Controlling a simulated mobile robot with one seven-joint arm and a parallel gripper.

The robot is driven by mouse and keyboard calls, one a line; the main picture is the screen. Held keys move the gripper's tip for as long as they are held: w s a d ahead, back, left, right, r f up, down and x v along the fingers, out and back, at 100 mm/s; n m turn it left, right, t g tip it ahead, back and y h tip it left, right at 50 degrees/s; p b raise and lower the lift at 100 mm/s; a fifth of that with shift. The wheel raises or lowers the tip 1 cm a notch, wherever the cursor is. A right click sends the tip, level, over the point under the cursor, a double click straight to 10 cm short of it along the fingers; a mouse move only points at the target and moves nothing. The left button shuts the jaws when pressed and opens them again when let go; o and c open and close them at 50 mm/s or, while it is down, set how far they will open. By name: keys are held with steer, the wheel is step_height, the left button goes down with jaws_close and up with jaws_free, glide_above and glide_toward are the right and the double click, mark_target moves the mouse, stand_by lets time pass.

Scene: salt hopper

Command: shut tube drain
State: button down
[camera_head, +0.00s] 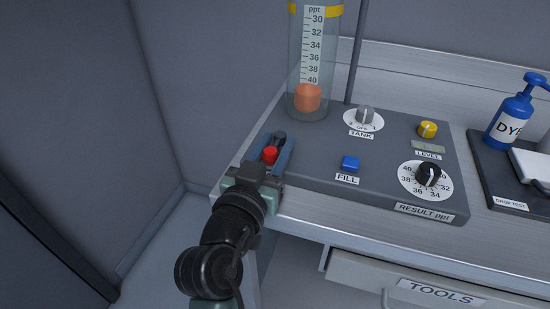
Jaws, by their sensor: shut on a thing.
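The clear tube (314,75) stands upright at the back left of the grey control panel (300,185), with a ppt scale and an orange float (307,97) near its bottom. My gripper (275,153) is at the panel's left front corner. A red knob (269,154), which looks like the tube drain control, sits between its two blue-grey fingers. The fingers are closed in around the red knob. A dark rounded part (279,137) shows just beyond it. Any label for the drain is hidden by my gripper and arm.
The panel also carries a TANK dial (364,117), a blue FILL button (350,163), a yellow LEVEL knob (428,129) and a black RESULT dial (428,174). A blue dye bottle (511,112) stands on a dark tray at right. A TOOLS drawer (430,285) is below the bench.

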stand_by(0.3)
steer(key=c, duration=0.6)
jaws_free()
steer(key=shift+s, duration=0.15)
steer(key=v, duration=1.2)
steer(key=shift+s+a, duration=0.25)
steer(key=shift+s, duration=0.05)
